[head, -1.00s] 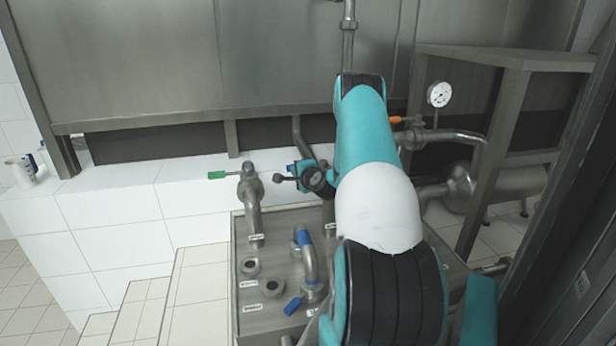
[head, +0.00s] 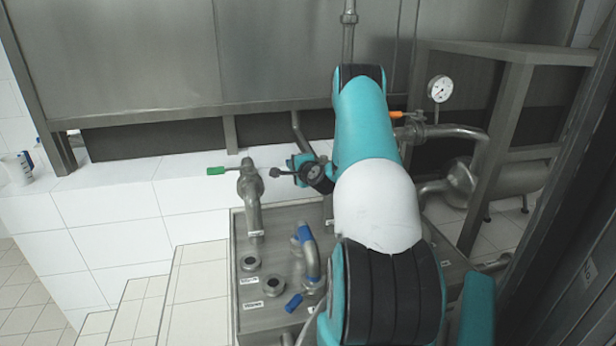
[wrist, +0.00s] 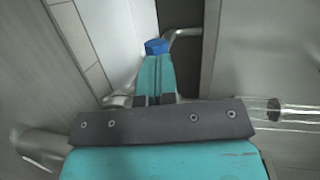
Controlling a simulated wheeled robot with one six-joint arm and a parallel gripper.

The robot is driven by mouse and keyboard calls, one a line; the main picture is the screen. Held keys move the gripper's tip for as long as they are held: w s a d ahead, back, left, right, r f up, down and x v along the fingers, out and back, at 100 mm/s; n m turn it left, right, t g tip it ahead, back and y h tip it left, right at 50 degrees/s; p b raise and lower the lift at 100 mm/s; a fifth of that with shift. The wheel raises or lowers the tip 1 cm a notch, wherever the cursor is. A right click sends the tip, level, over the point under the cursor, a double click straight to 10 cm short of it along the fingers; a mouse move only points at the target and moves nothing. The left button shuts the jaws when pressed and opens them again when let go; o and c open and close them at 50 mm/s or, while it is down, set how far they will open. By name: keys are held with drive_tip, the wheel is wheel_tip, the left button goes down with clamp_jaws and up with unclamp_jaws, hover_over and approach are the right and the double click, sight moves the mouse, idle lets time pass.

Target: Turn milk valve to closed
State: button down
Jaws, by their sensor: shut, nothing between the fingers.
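Several valve handles are in the head view, and their labels are too small to read, so I cannot tell which one is milk. A green handle (head: 216,171) sticks out left from a steel pipe valve (head: 250,181). An orange handle (head: 396,115) is on the pipe right of my arm. A blue handle (head: 293,303) is low on the steel panel. In the wrist view my gripper (wrist: 155,60) is shut and empty, with a blue piece (wrist: 156,46) at its tips; I cannot tell whether they touch. In the head view my arm hides much of the middle.
The steel panel (head: 245,318) carries round ports and a bent pipe with a blue sleeve (head: 305,235). A white-tiled ledge (head: 120,180) runs left, below a large steel tank (head: 150,60). A dial gauge (head: 440,88) and pipes stand at the right.

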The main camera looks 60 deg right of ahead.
drive_tip(key=w+a+b+v, duration=0.1)
drive_tip(key=b+v, duration=0.5)
drive_tip(key=v, duration=0.7)
drive_tip(key=shift+a, duration=0.65)
